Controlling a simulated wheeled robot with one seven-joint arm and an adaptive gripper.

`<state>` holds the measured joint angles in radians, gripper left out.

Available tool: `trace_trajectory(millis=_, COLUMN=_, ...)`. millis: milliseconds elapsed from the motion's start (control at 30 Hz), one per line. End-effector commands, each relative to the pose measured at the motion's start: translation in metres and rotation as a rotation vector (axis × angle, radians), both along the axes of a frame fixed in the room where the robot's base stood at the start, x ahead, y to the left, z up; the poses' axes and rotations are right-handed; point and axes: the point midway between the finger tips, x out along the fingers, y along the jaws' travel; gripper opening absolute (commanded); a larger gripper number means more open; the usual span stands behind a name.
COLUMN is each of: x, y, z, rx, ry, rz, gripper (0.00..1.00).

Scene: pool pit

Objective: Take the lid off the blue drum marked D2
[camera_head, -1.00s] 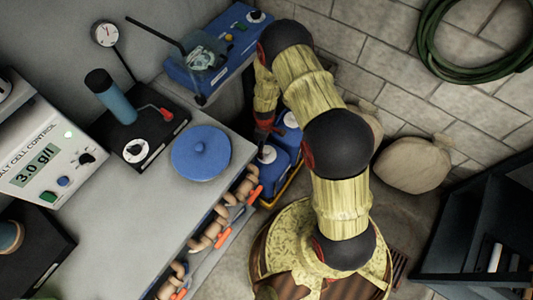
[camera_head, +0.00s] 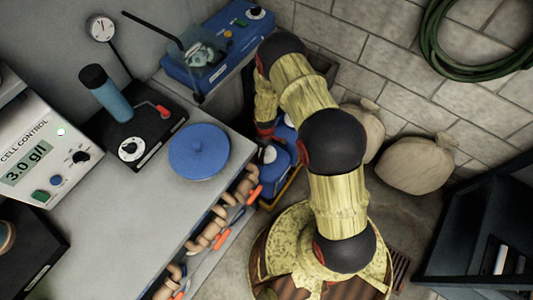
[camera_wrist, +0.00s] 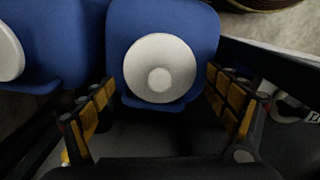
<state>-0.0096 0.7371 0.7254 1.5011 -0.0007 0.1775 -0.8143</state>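In the wrist view a blue drum (camera_wrist: 191,25) with a round white lid (camera_wrist: 159,68) and a raised middle knob lies between my gripper's fingers. My gripper (camera_wrist: 160,82) is open, one finger on each side, and nothing is clasped. A second blue drum (camera_wrist: 60,40) with a white lid (camera_wrist: 8,52) is at the left. No D2 mark is readable on either. In the head view blue drums (camera_head: 278,170) stand in a yellow-edged tray beside the counter, and my arm partly hides them.
The grey counter (camera_head: 110,215) borders the drums on the left. A blue disc with a knob (camera_head: 198,152) lies on it. A blue device (camera_head: 215,50) stands behind. Sacks (camera_head: 415,165) lie to the right, and a dark shelf (camera_head: 480,235) stands at the far right.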

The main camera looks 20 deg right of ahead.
Motion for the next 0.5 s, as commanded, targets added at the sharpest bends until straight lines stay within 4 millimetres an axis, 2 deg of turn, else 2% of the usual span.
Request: trace_trajectory(millis=500, x=-0.0004, y=0.0001, z=-0.0002, rx=0.000, ry=0.000, rz=0.000, gripper=0.56)
